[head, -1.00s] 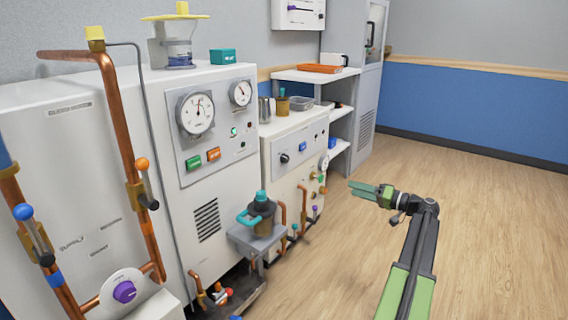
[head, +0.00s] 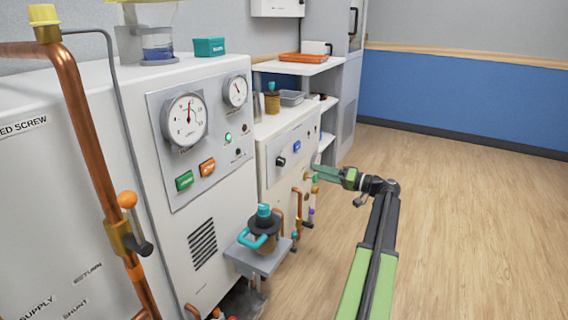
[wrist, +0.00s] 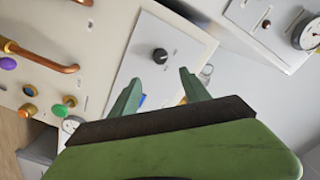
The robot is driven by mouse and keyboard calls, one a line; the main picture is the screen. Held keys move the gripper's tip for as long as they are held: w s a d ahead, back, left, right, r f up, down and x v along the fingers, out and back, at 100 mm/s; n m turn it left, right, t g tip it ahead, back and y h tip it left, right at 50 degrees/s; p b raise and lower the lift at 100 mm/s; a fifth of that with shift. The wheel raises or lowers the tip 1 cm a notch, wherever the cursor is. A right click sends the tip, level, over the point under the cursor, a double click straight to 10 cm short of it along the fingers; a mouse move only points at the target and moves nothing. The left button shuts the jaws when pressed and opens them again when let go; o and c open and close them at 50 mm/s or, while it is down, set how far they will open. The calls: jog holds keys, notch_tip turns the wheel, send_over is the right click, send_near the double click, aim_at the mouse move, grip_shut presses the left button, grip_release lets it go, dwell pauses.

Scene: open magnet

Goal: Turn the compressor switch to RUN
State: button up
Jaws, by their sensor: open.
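A black rotary knob (head: 281,161) sits on the grey panel of the smaller white cabinet (head: 268,198), beside a blue part (head: 297,146). Its labels are too small to read, so I cannot confirm its position or that it is the compressor switch. My gripper (head: 314,172) is open and empty, in front and to the right of this cabinet. In the wrist view the black knob (wrist: 160,56) shows just beyond and between the open fingertips (wrist: 158,78), apart from them. A blue part is partly hidden behind the left finger.
A larger white cabinet with gauges (head: 185,118) and green and orange buttons stands to the left. A shelf with an orange tray (head: 303,57) stands behind. The wooden floor (head: 450,220) at right is clear.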

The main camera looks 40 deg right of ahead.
aim_at(284, 162)
jog(key=x, duration=1.5)
jog(key=shift+w+a, duration=0.15)
jog(key=shift+w, duration=0.15)
grip_shut()
